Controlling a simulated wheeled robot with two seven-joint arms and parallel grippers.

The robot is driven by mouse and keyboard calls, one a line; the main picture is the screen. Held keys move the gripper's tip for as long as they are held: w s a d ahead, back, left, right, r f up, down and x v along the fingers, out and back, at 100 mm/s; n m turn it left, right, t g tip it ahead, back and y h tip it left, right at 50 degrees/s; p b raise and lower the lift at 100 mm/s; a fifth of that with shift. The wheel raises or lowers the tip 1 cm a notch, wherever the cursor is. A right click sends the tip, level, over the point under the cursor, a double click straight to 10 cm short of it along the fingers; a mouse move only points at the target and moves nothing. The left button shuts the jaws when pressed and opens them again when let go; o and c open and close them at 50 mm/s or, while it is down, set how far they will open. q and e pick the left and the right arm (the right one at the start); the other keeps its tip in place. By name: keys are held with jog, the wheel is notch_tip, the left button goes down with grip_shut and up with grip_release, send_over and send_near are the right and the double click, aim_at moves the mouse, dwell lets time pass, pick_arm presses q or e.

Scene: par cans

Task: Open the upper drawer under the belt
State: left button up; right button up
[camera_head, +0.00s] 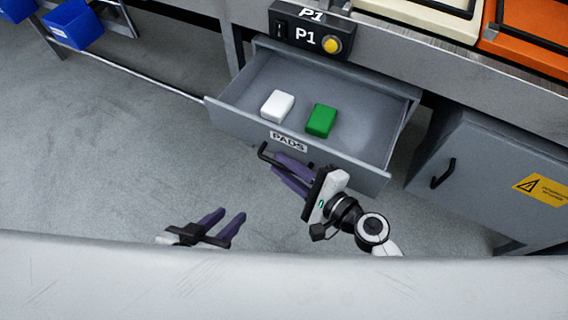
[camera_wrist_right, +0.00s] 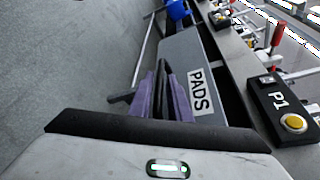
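The upper drawer (camera_head: 345,167), grey and labelled PADS, stands pulled out from under the belt; its front also shows in the right wrist view (camera_wrist_right: 180,52). A white pad (camera_head: 277,106) and a green pad (camera_head: 321,120) lie inside it. Its black bar handle (camera_head: 264,152) is partly hidden by my right gripper (camera_head: 283,170). In the right wrist view its purple fingers (camera_wrist_right: 164,92) close around the dark handle bar, one on each side. My left gripper (camera_head: 224,220) is low at the left, its fingers apart and empty, away from the drawer.
A P1 box (camera_head: 308,38) with a yellow button sits above the drawer. A grey cabinet (camera_head: 490,165) with a black handle and yellow warning label stands at the right. Blue bins (camera_head: 73,24) are at the far upper left. The floor left of the drawer is clear.

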jog(key=v, duration=1)
